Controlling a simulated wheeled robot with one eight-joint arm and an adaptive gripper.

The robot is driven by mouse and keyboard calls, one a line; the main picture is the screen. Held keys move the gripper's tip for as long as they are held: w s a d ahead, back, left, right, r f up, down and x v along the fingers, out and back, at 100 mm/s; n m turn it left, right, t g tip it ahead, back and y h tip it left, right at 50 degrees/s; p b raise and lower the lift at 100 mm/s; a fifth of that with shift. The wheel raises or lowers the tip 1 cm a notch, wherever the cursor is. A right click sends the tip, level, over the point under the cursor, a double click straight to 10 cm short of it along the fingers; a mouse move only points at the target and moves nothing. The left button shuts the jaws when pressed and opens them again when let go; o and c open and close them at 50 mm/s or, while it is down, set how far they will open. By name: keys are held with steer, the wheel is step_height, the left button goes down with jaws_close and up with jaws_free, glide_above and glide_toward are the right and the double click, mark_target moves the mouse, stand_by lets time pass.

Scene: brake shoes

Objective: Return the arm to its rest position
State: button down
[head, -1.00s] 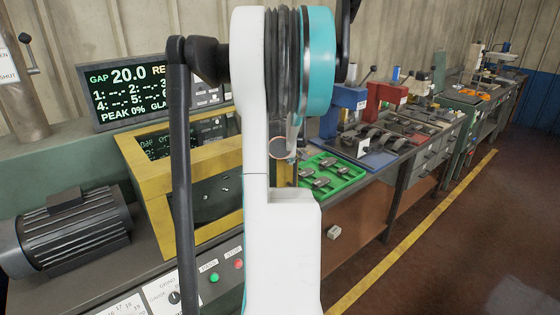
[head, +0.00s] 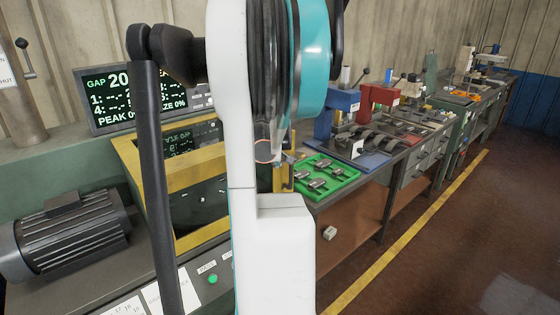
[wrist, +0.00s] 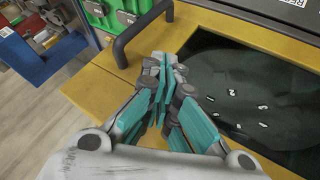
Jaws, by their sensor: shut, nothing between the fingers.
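My arm (head: 270,235), white with a teal joint, stands raised across the middle of the head view and hides part of the bench behind it. My gripper (wrist: 165,75) shows in the wrist view with its teal and grey fingers together and nothing between them. It is above the yellow frame (wrist: 105,85) of a machine, beside a dark grey handle (wrist: 140,32) and a dark window (wrist: 240,90).
A green tray (head: 348,180) with several metal parts lies right of the arm. Blue (head: 338,105) and red (head: 378,98) presses stand behind it. A motor (head: 65,235) and a display (head: 135,98) are at left. The floor at right is clear.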

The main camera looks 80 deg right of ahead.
steer(key=p+v, duration=0.1)
steer(key=v, duration=0.5)
steer(key=shift+r, duration=0.15)
steer(key=shift+w, duration=0.1)
